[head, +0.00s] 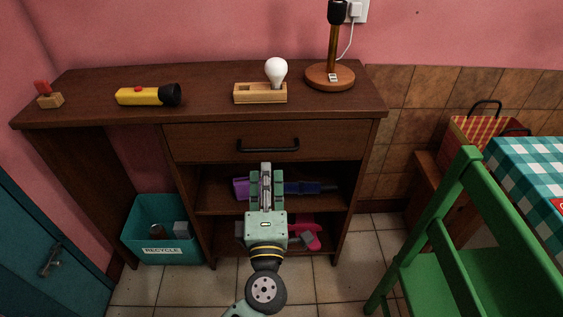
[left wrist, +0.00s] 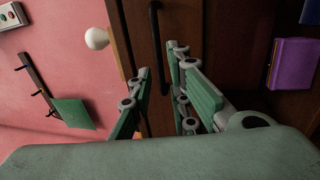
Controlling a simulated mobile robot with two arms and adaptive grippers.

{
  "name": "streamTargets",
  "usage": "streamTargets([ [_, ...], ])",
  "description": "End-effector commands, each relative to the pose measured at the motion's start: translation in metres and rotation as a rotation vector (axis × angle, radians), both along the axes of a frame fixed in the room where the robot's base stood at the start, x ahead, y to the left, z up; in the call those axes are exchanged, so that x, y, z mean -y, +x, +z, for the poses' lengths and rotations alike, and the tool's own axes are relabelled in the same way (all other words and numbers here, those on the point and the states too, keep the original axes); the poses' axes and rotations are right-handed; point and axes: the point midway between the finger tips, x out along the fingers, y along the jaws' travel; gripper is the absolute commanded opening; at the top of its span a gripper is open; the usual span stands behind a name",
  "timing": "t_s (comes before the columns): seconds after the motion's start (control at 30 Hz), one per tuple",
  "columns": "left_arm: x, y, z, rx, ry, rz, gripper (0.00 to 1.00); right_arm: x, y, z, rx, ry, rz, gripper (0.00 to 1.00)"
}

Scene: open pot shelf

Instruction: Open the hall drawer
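The hall drawer (head: 215,141) is a dark wood front under the top of the console; it looks shut. Its black bar handle (head: 268,147) runs across the middle. My left gripper (head: 265,168) is in front of the console, just below the handle in the head view. In the left wrist view the left gripper (left wrist: 161,62) is open, its green finger pads apart and nothing held. There the handle (left wrist: 155,25) appears upright in the gap between the fingers; whether it touches them I cannot tell. My right gripper is not in view.
On the console top (head: 210,82) stand a lamp (head: 331,77), a bulb on a wooden block (head: 260,93), and a yellow flashlight (head: 145,96). Open shelves below hold several items. A teal recycle bin (head: 160,249) is at left, a green chair (head: 450,220) at right.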

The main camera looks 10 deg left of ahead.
Motion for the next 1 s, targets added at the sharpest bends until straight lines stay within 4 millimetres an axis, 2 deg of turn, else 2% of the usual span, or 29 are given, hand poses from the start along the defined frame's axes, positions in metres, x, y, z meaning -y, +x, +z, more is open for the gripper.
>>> streamTargets([
  [0.5,-0.019,0.065,0.015,0.003,-0.005,0.001,0.17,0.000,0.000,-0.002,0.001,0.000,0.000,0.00],
  [0.87,-0.021,0.072,0.017,0.001,-0.005,0.000,0.17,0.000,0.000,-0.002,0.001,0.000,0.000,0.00],
  [1.0,-0.021,0.072,0.016,0.001,-0.005,0.000,0.07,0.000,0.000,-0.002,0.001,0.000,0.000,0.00],
])
